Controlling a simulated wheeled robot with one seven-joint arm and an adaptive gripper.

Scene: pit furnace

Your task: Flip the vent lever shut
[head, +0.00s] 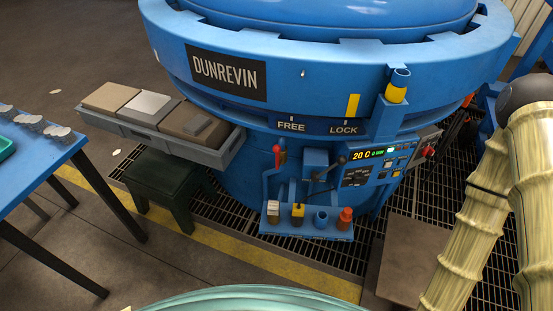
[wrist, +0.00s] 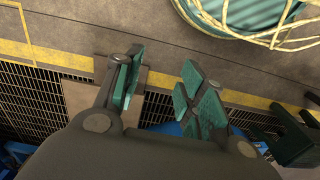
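The blue furnace (head: 225,110) stands in the middle of the head view. Two handles show on its front: a lever with a red knob (head: 276,150), standing roughly upright, and a slanted dark rod with a black ball end (head: 342,159) beside the control panel. I see no readable vent label, so I cannot tell for sure which is the vent lever. My gripper (wrist: 162,75) shows in the wrist view with its teal finger pads apart and nothing between them. It points down over the floor, away from both handles. The head view does not show the gripper.
A small blue shelf (head: 307,231) with several small items juts out below the handles. A lit control panel (head: 375,160) is to their right. A grey tray (head: 150,134) of blocks, a dark stool (head: 168,187) and a blue table (head: 36,168) stand left.

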